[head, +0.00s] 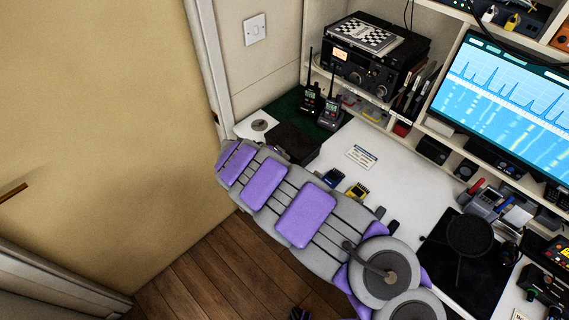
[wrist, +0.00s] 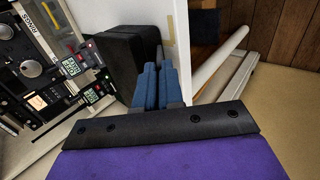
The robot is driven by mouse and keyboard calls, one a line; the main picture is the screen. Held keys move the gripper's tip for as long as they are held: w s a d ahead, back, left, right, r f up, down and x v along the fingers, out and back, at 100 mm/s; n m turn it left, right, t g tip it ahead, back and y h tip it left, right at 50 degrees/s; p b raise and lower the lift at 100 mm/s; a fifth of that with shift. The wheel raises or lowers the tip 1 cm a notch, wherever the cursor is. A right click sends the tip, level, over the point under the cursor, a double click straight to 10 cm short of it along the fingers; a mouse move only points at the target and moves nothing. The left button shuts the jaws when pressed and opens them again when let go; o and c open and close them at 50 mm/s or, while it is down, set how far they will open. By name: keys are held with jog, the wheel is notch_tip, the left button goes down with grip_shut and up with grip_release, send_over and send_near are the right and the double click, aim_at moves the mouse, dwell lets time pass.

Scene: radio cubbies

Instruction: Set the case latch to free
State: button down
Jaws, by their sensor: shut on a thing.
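A black case (head: 296,140) stands at the far left end of the desk, partly hidden by my arm. It shows in the wrist view as dark padded blocks (wrist: 130,50) just beyond and left of my fingertips. My gripper (wrist: 160,68), with blue fingers, is shut beside the case's right side. The fingers are almost together. The case latch cannot be made out; it is hidden at the fingertips, so its setting cannot be read. In the head view my arm hides the gripper.
Two handheld radios (head: 321,105) stand on a green mat behind the case. A radio stack (head: 372,58) sits on the shelf above. Small blue and yellow items (head: 345,183) lie on the white desk (head: 400,185). A tan door (head: 110,110) is at the left.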

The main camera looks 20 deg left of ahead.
jog(key=shift+s+a+f+t+h, duration=0.15)
jog(key=shift+s+f+t+h, duration=0.2)
jog(key=shift+f+t, duration=0.35)
jog(key=shift+s+a+f+t+h, duration=0.25)
jog(key=shift+s+f+t, duration=0.2)
jog(key=shift+t, duration=0.45)
jog(key=shift+s+a+f+t+h, duration=0.1)
jog(key=shift+s+f+t+h, duration=0.2)
jog(key=shift+f+t, duration=0.4)
jog(key=c, duration=1.3)
grip_release()
jog(key=shift+o, duration=0.2)
jog(key=shift+r, duration=0.1)
jog(key=f+p+v, duration=0.1)
jog(key=p+v, duration=0.3)
jog(key=v, duration=1.3)
jog(key=shift+s+a, duration=0.2)
jog(key=shift+a, duration=0.05)
